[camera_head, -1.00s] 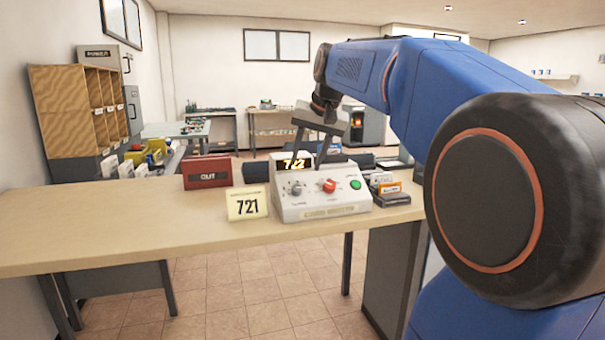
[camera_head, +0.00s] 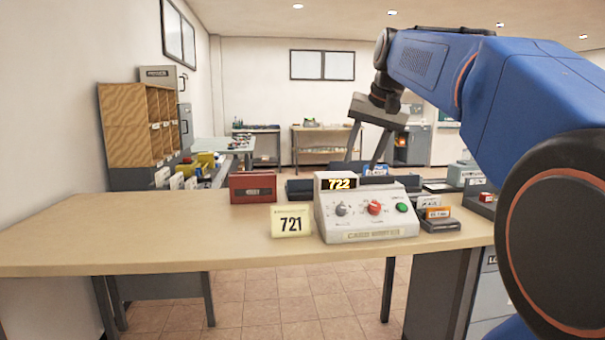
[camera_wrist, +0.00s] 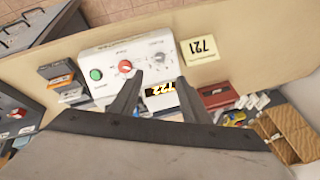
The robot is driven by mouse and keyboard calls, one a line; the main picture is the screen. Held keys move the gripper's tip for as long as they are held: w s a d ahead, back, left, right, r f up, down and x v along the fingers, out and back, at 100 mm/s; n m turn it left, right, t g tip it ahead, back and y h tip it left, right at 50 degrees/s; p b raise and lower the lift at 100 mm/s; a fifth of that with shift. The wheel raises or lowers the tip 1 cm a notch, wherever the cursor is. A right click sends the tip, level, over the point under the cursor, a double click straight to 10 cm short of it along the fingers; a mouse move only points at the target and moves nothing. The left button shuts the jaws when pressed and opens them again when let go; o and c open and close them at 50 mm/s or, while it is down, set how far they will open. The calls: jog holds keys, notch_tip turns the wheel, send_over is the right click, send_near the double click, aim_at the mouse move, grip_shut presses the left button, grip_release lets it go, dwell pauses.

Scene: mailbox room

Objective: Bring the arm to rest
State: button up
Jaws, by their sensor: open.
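My blue arm reaches in from the right in the head view. My gripper (camera_head: 367,157) hangs above and behind the white card machine (camera_head: 366,222), with its two fingers spread apart and nothing between them. In the wrist view my gripper (camera_wrist: 155,92) shows its two dark fingers apart, over the machine (camera_wrist: 140,60). The machine has a lit display reading 722, a grey knob, a red knob and a green button. A card marked 721 (camera_head: 291,221) stands at its left on the counter (camera_head: 150,232). I see no contact between the fingers and the machine.
A red box (camera_head: 253,187) stands on the counter left of the machine. Card holders (camera_head: 437,217) stand at its right. A wooden pigeonhole shelf (camera_head: 137,125) is at the back left. The left part of the counter is clear.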

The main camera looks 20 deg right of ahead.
jog(key=s+a+f+n, duration=0.2)
jog(key=s+a+f, duration=0.3)
jog(key=f, duration=0.6)
jog(key=s+a+f+n, duration=0.2)
jog(key=s+a+f, duration=0.3)
jog(key=s+f, duration=0.5)
jog(key=s+a+f+n, duration=0.3)
jog(key=s+a+f, duration=0.3)
jog(key=f, duration=0.8)
jog(key=shift+s+f+g, duration=0.2)
jog(key=shift+s+g, duration=0.1)
jog(key=shift+s, duration=0.7)
